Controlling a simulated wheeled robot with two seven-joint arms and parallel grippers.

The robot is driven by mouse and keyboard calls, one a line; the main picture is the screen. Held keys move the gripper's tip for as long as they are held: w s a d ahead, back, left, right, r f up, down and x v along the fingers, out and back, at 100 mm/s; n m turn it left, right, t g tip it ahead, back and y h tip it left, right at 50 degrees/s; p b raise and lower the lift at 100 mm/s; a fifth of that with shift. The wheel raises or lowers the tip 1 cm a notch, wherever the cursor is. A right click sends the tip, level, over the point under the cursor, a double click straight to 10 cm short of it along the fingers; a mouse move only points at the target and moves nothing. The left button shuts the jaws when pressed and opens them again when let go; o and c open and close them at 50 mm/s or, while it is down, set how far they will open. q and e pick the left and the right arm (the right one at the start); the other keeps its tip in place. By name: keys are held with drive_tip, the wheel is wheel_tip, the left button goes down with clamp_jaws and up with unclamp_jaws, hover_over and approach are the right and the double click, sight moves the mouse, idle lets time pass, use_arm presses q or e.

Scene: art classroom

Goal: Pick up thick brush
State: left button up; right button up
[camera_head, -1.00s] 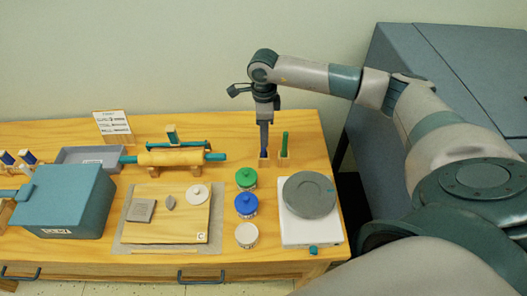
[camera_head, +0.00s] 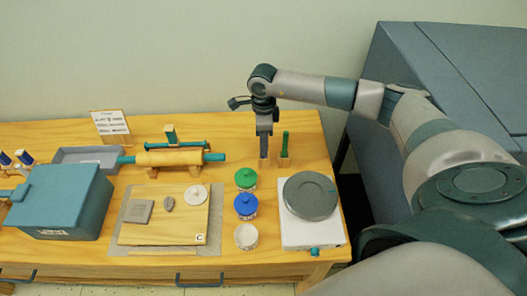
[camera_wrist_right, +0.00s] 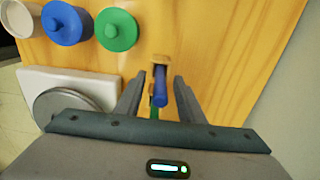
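Two upright handles stand in small wooden holders at the right back of the table: a blue handle (camera_wrist_right: 161,88) and a green handle (camera_head: 285,143), whose lower part also shows in the wrist view (camera_wrist_right: 153,113). I cannot tell by thickness which is the thick brush. My right gripper (camera_head: 264,154) points down over the blue handle's holder. In the wrist view its two fingers (camera_wrist_right: 158,92) are apart, with the blue handle between them and a gap on each side. In the head view the fingers hide the blue handle. My left gripper is not in view.
Green (camera_head: 246,180), blue (camera_head: 246,206) and white (camera_head: 246,237) jars stand in front of the holders, left of a grey turntable (camera_head: 310,196) on a white base. A rolling pin (camera_head: 172,158) lies left. A teal box (camera_head: 60,200) stands far left.

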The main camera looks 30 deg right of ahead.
drive_tip(key=shift+c, duration=0.3)
clamp_jaws()
drive_tip(key=shift+r, duration=0.1)
wheel_tip(320, 180, up, 10)
drive_tip(key=p, duration=0.4)
idle(0.4)
